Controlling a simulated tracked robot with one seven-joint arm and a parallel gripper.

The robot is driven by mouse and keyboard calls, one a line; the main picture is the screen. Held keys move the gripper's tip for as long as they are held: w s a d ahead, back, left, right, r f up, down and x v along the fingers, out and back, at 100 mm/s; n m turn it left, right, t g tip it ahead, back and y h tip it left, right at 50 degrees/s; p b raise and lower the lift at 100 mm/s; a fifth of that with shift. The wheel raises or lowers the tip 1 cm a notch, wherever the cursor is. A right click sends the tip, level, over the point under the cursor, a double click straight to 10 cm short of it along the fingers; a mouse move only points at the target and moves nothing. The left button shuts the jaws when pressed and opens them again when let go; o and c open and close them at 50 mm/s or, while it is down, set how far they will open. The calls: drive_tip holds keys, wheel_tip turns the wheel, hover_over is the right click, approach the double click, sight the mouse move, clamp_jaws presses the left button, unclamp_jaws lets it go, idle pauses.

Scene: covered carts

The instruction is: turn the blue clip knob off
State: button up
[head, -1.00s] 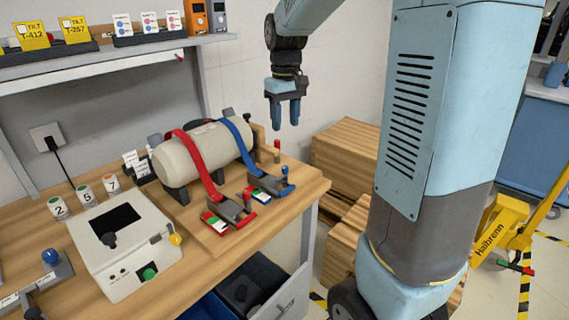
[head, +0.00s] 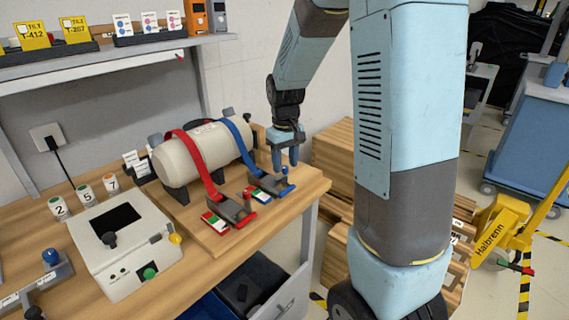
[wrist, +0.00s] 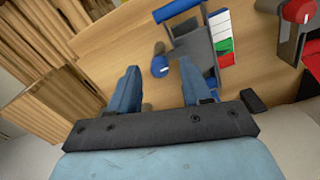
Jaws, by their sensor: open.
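The blue clip (head: 267,190) sits on the right end of the workbench, at the lower end of a blue strap (head: 238,138). Its blue knob (head: 285,171) stands upright at the clip's right side. My gripper (head: 285,165) hangs just above this knob, fingers pointing down. In the wrist view the knob (wrist: 159,65) appears between the two open fingertips (wrist: 159,78), apart from both. The clip (wrist: 198,43) lies just right of it, with a coloured strip in white, green and red. Whether the fingers reach down to knob height is hard to tell.
The red clip (head: 230,209) and its red knob (head: 250,191) stand close on the left; the red knob also shows in the wrist view (wrist: 298,11). A beige tank (head: 195,155) lies behind. Wooden crates (head: 333,155) stand right of the bench.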

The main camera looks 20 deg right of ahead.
drive_tip(key=shift+f, duration=0.4)
clamp_jaws()
